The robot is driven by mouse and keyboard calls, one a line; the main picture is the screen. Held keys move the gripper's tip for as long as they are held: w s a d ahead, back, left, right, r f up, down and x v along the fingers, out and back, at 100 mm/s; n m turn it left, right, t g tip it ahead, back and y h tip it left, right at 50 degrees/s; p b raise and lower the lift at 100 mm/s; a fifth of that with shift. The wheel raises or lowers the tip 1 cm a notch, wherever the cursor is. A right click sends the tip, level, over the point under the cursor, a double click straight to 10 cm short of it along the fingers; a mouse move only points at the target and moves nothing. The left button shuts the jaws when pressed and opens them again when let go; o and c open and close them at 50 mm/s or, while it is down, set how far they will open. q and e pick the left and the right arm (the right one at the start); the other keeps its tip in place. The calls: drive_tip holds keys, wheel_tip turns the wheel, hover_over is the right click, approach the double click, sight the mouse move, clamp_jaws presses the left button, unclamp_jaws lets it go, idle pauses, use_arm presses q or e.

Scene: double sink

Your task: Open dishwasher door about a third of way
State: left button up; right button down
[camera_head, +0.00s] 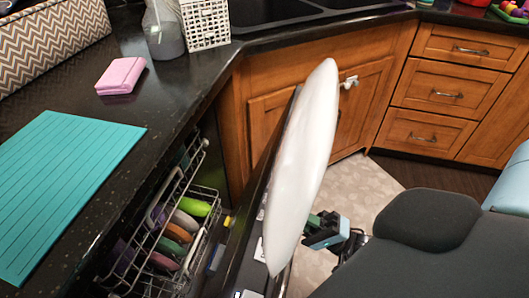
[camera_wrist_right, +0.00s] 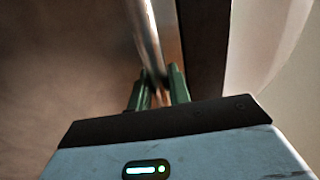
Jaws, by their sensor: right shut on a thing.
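The dishwasher door (camera_head: 236,240) stands partly open at the left counter, tilted out from its cavity. A long white, smooth, rounded object (camera_head: 306,165) lies along the door and hides much of its outer face. My right gripper (camera_head: 312,222) is on the outer side of the door, partly hidden behind the white object. In the right wrist view its green fingers (camera_wrist_right: 158,88) are shut around a shiny metal bar, the door handle (camera_wrist_right: 150,45). The dishwasher rack (camera_head: 148,245) with several coloured dishes shows inside. My left gripper is not in view.
A teal ribbed mat (camera_head: 66,185) and a pink sponge (camera_head: 121,76) lie on the dark counter. A spray bottle (camera_head: 163,30) and white basket (camera_head: 206,22) stand near the sink. Wooden cabinets (camera_head: 345,105) and drawers (camera_head: 440,95) line the corner. Some floor (camera_head: 365,190) is clear.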

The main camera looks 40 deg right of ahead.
drive_tip(key=b+v, duration=0.3)
drive_tip(key=v, duration=0.7)
drive_tip(key=shift+s+f, duration=0.2)
drive_tip(key=shift+f, duration=0.05)
drive_tip(key=c, duration=1.4)
unclamp_jaws()
drive_tip(key=shift+w, duration=0.1)
drive_tip(key=shift+o, duration=0.3)
drive_tip(key=shift+r, duration=0.15)
drive_tip(key=shift+d, duration=0.1)
